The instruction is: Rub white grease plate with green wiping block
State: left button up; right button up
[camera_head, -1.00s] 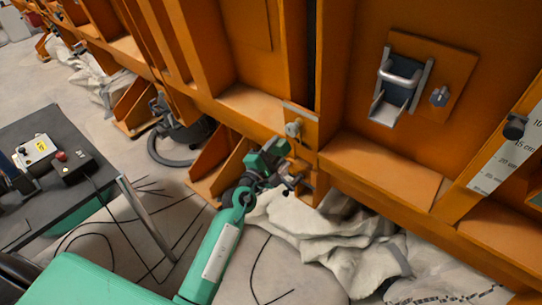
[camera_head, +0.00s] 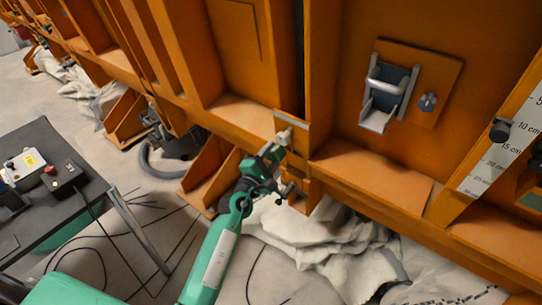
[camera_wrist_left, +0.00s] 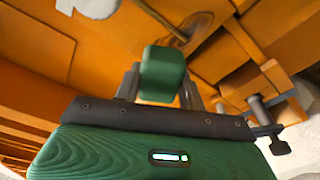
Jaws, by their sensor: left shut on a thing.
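My left gripper (camera_head: 266,168) is shut on the green wiping block (camera_wrist_left: 163,75), which sits between its two fingers in the left wrist view. In the head view the block (camera_head: 272,151) is small and held close to an orange post, just below a pale knob (camera_head: 284,137). A thin pale plate edge (camera_head: 290,118) shows above the knob; I cannot tell whether it is the white grease plate. Contact between block and surface cannot be told. My right gripper is out of view.
Orange ribbed walls fill the back and right, with a metal latch (camera_head: 388,92) and a scale strip (camera_head: 492,150). Crumpled white cloth (camera_head: 320,240) lies below the gripper. A dark table (camera_head: 50,180) with a control box (camera_head: 62,177) stands left. Loose cables cross the floor.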

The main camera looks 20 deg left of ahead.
pick_arm(q)
jog(key=shift+x, duration=0.8)
